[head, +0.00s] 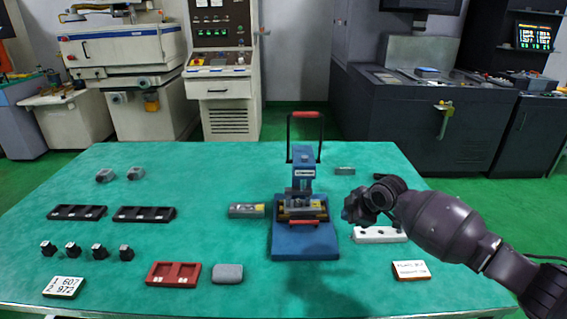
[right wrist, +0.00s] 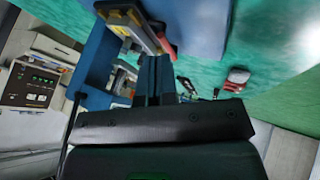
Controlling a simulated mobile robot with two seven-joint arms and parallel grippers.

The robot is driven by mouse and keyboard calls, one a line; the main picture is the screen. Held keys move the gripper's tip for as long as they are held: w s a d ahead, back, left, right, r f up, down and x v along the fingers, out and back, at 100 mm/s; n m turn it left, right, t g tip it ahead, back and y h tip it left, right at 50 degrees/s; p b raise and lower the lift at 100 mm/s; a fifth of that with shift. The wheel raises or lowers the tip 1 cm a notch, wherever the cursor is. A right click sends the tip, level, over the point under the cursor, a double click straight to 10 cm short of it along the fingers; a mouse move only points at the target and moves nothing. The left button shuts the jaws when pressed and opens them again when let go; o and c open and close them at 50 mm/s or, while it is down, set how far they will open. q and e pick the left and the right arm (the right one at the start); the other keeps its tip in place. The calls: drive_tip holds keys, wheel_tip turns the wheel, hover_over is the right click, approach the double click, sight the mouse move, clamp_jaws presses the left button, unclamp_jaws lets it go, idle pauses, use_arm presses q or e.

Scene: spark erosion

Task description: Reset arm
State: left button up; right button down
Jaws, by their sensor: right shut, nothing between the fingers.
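My right arm comes in from the right in the head view, and its gripper (head: 354,208) is above the green table, just right of the blue press (head: 305,240). The right gripper's fingers (right wrist: 154,80) show in the right wrist view, shut together with nothing between them. The press stands upright with its red-gripped handle (head: 305,115) raised, and a grey metal piece (head: 300,205) sits in its middle. The press also shows in the right wrist view (right wrist: 195,22), close to the fingers; whether they touch cannot be told. My left gripper is not in view.
The green table (head: 200,190) carries two black trays (head: 77,212), several small black blocks (head: 72,249), a red tray (head: 173,274), a grey pad (head: 228,273), number cards (head: 64,287), a grey block (head: 246,210), a white holder (head: 380,235) partly behind my arm and a label card (head: 411,270). Machines stand behind.

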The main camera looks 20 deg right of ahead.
wheel_tip(320, 180, up, 5)
drive_tip(key=w+a+m+t, duration=0.3)
drive_tip(key=t, duration=0.1)
drive_tip(key=s+a+f+m+t, duration=0.1)
drive_tip(key=s+a+f, duration=0.1)
drive_tip(key=s, duration=0.3)
drive_tip(key=s+a+f+m+t, duration=0.1)
drive_tip(key=s+f+m, duration=0.1)
drive_tip(key=s+f, duration=0.3)
drive_tip(key=s+a+f+m+t, duration=0.1)
drive_tip(key=s+a+f+m, duration=0.1)
drive_tip(key=s, duration=0.5)
drive_tip(key=shift+s+a+f, duration=0.15)
drive_tip(key=shift+a+f, duration=0.15)
drive_tip(key=shift+f, duration=0.4)
drive_tip(key=s+f+m+g+h, duration=0.1)
drive_tip(key=s+f, duration=0.3)
drive_tip(key=s, duration=0.3)
drive_tip(key=s+d+f+m+h, duration=0.1)
drive_tip(key=s+f+m, duration=0.1)
drive_tip(key=s, duration=0.5)
drive_tip(key=s+d+f+m+g+h, duration=0.1)
drive_tip(key=s+f, duration=0.4)
drive_tip(key=s, duration=0.2)
drive_tip(key=shift+f+m+g, duration=0.3)
drive_tip(key=shift+f+m, duration=0.05)
drive_tip(key=shift+m, duration=0.05)
